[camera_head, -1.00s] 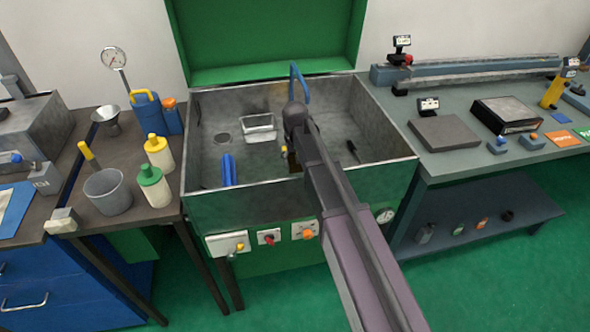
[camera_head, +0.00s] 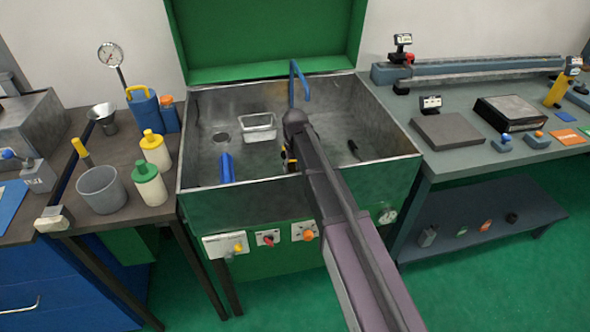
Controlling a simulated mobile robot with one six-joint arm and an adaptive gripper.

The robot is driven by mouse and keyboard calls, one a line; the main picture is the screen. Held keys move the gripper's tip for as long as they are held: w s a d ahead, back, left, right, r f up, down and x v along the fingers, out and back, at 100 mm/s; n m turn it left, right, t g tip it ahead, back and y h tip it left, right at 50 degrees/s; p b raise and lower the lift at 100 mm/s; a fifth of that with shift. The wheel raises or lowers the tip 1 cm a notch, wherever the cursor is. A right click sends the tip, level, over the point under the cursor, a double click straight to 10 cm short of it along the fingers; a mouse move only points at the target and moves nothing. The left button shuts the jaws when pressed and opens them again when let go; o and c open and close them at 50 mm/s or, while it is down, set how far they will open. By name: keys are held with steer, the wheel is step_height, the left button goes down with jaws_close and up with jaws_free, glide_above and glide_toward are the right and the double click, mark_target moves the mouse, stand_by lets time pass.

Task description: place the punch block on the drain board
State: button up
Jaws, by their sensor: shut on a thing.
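My gripper (camera_head: 290,160) is over the inside of the open metal wash basin (camera_head: 208,188), right of the small metal tray. It is mostly hidden behind my own arm. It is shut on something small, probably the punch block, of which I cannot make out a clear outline. I cannot tell for sure which thing is the drain board. A blue ridged piece (camera_head: 227,168) stands in the front left of the basin, left of my gripper and apart from it.
In the basin are a metal tray (camera_head: 259,128), a blue spout (camera_head: 300,82) and a dark tool (camera_head: 354,151). The left bench holds a grey bucket (camera_head: 102,189) and bottles (camera_head: 149,182). The right bench holds a dark flat plate (camera_head: 446,131). Raised basin walls surround my gripper.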

steer(key=shift+f, duration=0.1)
steer(key=o, duration=1.3)
steer(key=shift+c, duration=0.2)
steer(key=shift+r, duration=0.25)
step_height(320, 180, up, 12)
steer(key=p, duration=1.2)
steer(key=shift+f, duration=0.1)
